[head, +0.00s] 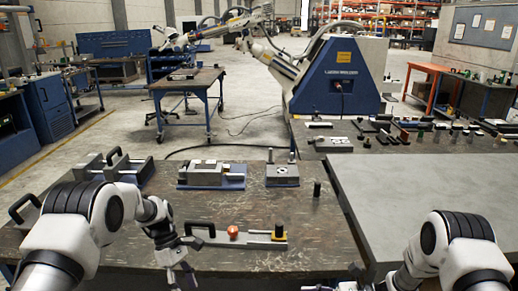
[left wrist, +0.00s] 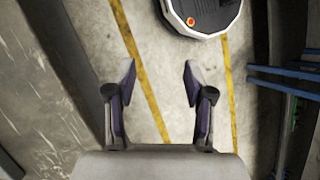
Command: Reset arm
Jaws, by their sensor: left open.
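My left arm comes in from the left in the head view, and its gripper (head: 180,274) hangs low at the worn table's near edge. In the left wrist view the left gripper (left wrist: 159,80) is open and empty, its two fingers wide apart above the concrete floor. My right arm reaches in from the lower right; its gripper is mostly cut off by the bottom edge, and its jaws cannot be made out. No microscope can be made out. A large blue and grey machine (head: 338,78) with a jointed arm (head: 215,28) stands at the back.
The worn table (head: 330,245) holds a grey plate with a black handle and orange knob (head: 233,232), a blue-based fixture (head: 211,175), a grey block (head: 282,175) and a handled fixture (head: 115,168). A bare grey tabletop (head: 430,190) lies right. Yellow lines (left wrist: 146,85) mark the floor.

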